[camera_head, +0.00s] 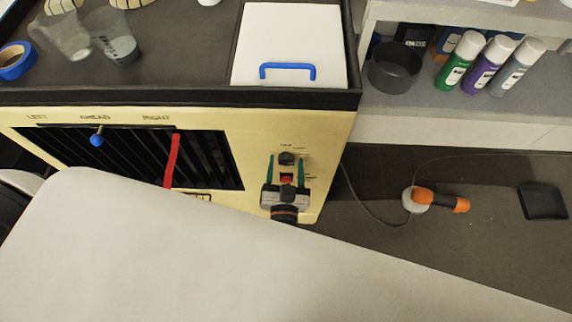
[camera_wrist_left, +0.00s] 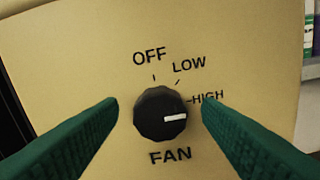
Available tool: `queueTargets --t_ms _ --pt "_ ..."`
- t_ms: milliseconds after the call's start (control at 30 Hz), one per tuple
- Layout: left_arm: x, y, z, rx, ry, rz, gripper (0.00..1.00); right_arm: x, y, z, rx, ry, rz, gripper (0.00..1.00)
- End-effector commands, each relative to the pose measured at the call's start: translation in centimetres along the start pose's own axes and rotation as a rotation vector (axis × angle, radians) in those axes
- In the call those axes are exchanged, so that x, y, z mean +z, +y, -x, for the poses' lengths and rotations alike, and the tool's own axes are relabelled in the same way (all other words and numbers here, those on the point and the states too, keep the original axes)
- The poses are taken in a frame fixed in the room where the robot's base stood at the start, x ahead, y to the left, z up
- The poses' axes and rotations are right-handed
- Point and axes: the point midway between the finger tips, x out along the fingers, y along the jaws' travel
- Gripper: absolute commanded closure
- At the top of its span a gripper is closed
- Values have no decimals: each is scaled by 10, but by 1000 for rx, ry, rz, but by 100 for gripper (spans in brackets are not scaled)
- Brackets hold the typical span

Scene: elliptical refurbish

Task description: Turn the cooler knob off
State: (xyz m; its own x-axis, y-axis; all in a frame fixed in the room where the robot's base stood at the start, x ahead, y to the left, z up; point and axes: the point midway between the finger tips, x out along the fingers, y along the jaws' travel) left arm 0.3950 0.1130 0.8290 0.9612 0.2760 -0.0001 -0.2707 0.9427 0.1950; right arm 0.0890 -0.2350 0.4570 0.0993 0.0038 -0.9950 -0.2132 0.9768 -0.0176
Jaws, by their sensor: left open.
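The cooler knob (camera_head: 286,158) is a round black dial on the pale yellow front panel (camera_head: 245,130). In the left wrist view the knob (camera_wrist_left: 160,114) has a white mark pointing right, close to HIGH. OFF is printed above it, LOW to its upper right and FAN below. My left gripper (camera_head: 286,160) is in front of the panel with its green fingers on either side of the knob. In the left wrist view the open gripper (camera_wrist_left: 160,104) shows gaps between both fingers and the knob. My right gripper is in neither view.
A red switch (camera_head: 287,178) sits below the knob. The black vent (camera_head: 210,160) with a red ribbon (camera_head: 171,160) is to the left. A white lid (camera_head: 290,35) with a blue handle (camera_head: 288,68) is on top. Spray cans (camera_head: 484,65) stand on the shelf at right.

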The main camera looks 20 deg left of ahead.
Motion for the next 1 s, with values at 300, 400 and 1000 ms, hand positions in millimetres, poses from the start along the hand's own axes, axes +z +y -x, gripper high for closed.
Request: queueTargets --t_ms 300,400,1000 --pt "0 0 0 0 0 0 52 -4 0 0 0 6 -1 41" --pt "0 0 0 0 1 0 69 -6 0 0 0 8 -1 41" --pt "-1 0 1 1 4 140 85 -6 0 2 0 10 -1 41"
